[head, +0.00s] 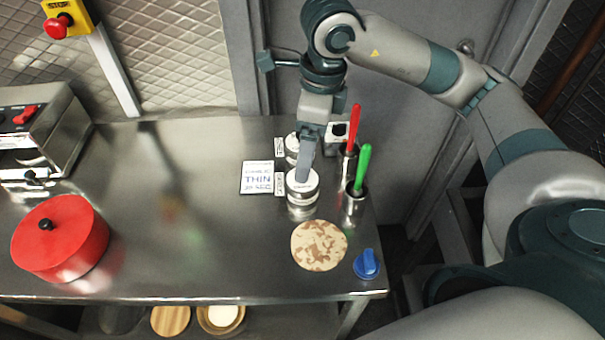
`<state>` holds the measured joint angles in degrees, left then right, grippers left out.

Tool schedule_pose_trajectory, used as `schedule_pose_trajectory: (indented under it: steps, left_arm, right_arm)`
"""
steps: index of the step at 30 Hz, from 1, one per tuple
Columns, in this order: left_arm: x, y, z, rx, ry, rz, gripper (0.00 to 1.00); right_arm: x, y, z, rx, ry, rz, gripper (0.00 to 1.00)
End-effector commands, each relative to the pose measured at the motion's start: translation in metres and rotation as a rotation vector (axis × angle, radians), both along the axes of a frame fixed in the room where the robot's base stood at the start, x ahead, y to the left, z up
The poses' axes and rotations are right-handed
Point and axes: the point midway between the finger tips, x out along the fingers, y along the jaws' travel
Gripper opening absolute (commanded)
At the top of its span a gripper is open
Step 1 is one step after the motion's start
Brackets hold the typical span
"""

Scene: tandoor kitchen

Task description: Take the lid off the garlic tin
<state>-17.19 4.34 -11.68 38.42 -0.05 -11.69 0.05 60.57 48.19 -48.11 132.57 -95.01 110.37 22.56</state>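Two small metal tins with white lids stand at the right part of the steel table. The front tin (302,200) has its lid (303,184) on. The rear tin (292,146) is partly hidden behind my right gripper. Small label cards stand left of them, but I cannot read which tin is garlic. My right gripper (304,176) points down, with its fingers at the front tin's lid. The fingers overlap in this view, so I cannot tell whether they are open or grip the lid. My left gripper is out of view.
Metal cups with a red-handled brush (354,130) and a green-handled brush (362,168) stand close right of the tins. A sign (257,177), flatbread (319,245), blue knob (366,264) and red pot (60,238) are on the table (190,270). Its middle is clear.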

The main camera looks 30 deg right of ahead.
Motion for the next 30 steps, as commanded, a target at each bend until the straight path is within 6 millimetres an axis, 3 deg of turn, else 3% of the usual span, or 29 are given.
schedule_pose_trajectory:
  steps: [4, 10, 22, 30]
  left_arm:
    - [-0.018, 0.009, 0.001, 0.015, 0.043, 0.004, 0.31]
    - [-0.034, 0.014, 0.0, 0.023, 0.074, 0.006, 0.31]
    - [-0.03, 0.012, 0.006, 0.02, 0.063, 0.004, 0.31]
    - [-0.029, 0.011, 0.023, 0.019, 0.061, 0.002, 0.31]
  right_arm:
    - [0.001, 0.001, -0.016, 0.001, 0.002, -0.002, 0.8]
    - [0.002, 0.002, -0.023, 0.001, -0.001, -0.001, 0.8]
    - [0.002, 0.002, -0.027, 0.001, 0.002, -0.003, 0.8]
    - [0.003, 0.003, -0.055, 0.0, 0.004, -0.003, 0.8]
